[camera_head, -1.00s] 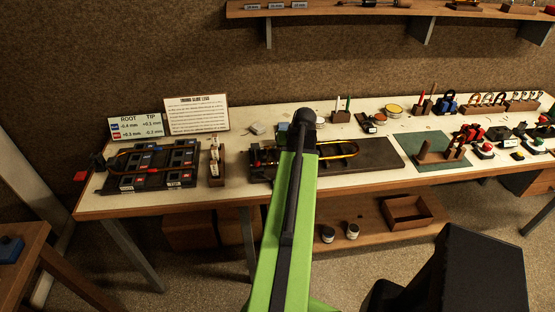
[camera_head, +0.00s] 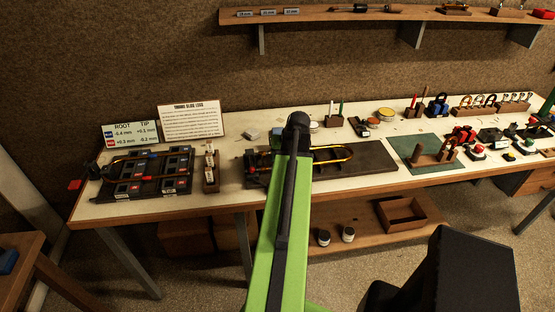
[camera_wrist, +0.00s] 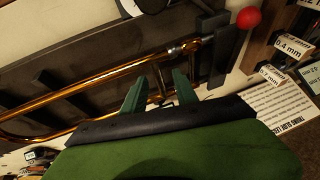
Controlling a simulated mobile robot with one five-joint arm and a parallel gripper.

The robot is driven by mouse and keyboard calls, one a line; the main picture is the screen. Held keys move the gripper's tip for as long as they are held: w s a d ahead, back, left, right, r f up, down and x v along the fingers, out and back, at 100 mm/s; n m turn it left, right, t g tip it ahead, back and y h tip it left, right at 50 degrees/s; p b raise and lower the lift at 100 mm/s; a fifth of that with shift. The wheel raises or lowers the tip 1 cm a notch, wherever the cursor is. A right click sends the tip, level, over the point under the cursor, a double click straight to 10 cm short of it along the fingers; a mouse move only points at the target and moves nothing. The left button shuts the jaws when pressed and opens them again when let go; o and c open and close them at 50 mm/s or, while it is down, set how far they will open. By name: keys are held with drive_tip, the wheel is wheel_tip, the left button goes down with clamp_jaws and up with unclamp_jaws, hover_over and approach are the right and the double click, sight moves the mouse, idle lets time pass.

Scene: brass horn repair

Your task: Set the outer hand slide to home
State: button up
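The brass hand slide (camera_head: 336,159) lies on a dark board (camera_head: 378,160) on the bench, its rounded end to the right. My arm hides its middle in the head view. In the wrist view, the long brass tubes of the slide (camera_wrist: 85,84) run from lower left to upper right, with a silvery fitting near the right. My gripper (camera_wrist: 160,76) has its two green fingers apart, near the tubes. A small cross piece (camera_wrist: 157,98) shows between the fingers; I cannot tell whether they touch it. The fingers are hidden in the head view.
A dark fixture (camera_head: 141,187) with a brass tube stands at the left, beside a gauge block rack (camera_head: 210,172) and two printed cards. A red ball (camera_wrist: 249,17) is near the board's end. A green mat (camera_head: 425,165) and several tools are at the right.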

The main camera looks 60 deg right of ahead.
drive_tip(key=p+v, duration=1.3)
drive_tip(key=v, duration=0.3)
drive_tip(key=shift+r+p, duration=0.15)
drive_tip(key=shift+p, duration=0.25)
drive_tip(key=shift+s+a, duration=0.1)
